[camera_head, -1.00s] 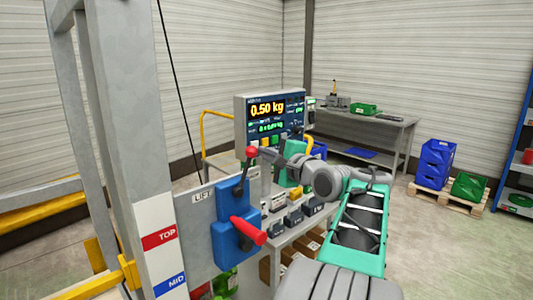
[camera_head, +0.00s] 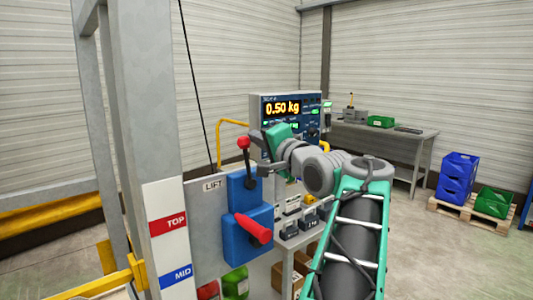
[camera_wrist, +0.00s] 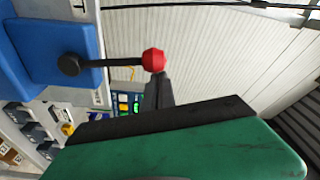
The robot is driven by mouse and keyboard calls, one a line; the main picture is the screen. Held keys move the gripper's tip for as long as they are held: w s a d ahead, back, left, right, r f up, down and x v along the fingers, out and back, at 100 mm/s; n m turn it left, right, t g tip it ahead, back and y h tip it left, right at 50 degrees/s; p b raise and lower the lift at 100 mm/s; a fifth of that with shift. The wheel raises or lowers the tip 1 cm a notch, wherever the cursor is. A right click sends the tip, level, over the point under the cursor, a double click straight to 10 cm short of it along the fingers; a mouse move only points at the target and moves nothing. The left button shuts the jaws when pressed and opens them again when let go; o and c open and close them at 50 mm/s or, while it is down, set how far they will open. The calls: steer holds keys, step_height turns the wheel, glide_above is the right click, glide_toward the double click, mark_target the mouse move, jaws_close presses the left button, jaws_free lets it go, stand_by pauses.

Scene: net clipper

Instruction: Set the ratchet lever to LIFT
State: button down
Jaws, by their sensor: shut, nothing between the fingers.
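The ratchet lever (camera_head: 247,165) is a dark rod with a red ball knob (camera_head: 243,142), standing on a blue housing (camera_head: 243,193). It is nearly upright and leans slightly left, towards the side of the LIFT label (camera_head: 213,185). My gripper (camera_head: 261,169) is just right of the rod, below the knob's height. In the wrist view the knob (camera_wrist: 153,59) is close beside the dark shut fingertips (camera_wrist: 164,82). Whether they touch it I cannot tell. The fingers hold nothing.
A red handle (camera_head: 253,230) sticks out from the lower blue housing. A grey post (camera_head: 150,110) with TOP and MID marks stands left. A scale display (camera_head: 283,108) and a bench with small boxes are behind my arm. Blue crates (camera_head: 456,178) stand at right.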

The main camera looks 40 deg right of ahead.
steer(key=shift+w+a+f+n+t+y+b, duration=0.1)
steer(key=shift+a+f+n+t+y+b, duration=0.05)
steer(key=shift+a+n+b, duration=0.9)
steer(key=shift+a+f+n+t+y+b, duration=0.1)
steer(key=shift+a+n+t+y+b, duration=0.05)
steer(key=shift+a+n+b, duration=0.85)
steer(key=shift+f, duration=0.1)
steer(key=shift+d, duration=0.1)
step_height(320, 180, up, 3)
steer(key=d+p, duration=0.3)
steer(key=p, duration=0.1)
steer(key=b, duration=0.2)
glide_toward(243, 141)
steer(key=d+r, duration=0.2)
steer(key=d, duration=0.1)
steer(key=shift+r, duration=0.25)
steer(key=shift+d, duration=0.1)
